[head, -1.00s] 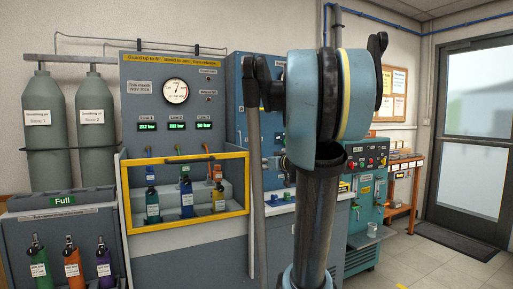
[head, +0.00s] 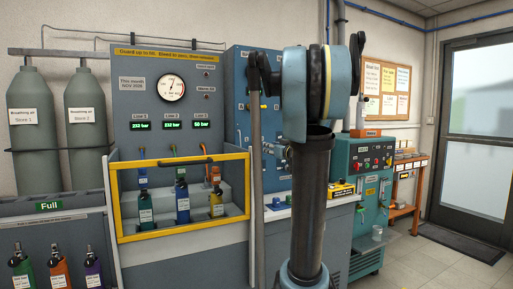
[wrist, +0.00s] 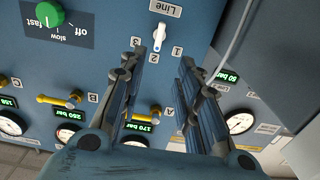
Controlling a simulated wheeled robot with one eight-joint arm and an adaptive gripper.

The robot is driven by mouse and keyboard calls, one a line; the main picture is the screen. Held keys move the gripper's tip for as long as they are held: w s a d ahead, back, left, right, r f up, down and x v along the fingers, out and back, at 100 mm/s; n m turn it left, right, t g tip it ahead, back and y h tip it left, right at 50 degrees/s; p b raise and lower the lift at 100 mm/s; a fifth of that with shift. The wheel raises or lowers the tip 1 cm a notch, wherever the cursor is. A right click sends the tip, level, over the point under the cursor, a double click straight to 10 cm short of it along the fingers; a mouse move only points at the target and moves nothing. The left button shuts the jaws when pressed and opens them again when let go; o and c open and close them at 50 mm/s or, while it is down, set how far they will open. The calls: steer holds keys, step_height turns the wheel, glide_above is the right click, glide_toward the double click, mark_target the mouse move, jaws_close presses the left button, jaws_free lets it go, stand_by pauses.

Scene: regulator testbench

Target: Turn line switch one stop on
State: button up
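The line switch (wrist: 159,37) is a small white knob on a blue panel (wrist: 110,62) in the wrist view, under an upside-down "Line" label. The stops 3, 2 and 1 are printed around it, and its narrow end appears to point toward 2. My gripper (wrist: 161,56) is open, its two dark fingers spread toward the panel. The fingertips flank the switch's lower side in the picture; I cannot tell their distance from the panel. In the head view the blue panel (head: 240,70) is partly hidden by my arm, and the switch cannot be made out.
A green fast/slow/off knob (wrist: 49,14) is on the panel at upper left in the wrist view. Yellow valve handles (wrist: 147,113) and gauges (wrist: 240,122) lie beyond the fingers. In the head view, a yellow-framed guard (head: 182,236) stands left of my arm.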

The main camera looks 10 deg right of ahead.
mark_target(256, 144)
steer(key=x, duration=1.5)
steer(key=shift+w, duration=0.1)
steer(key=shift+c, duration=0.6)
jaws_close()
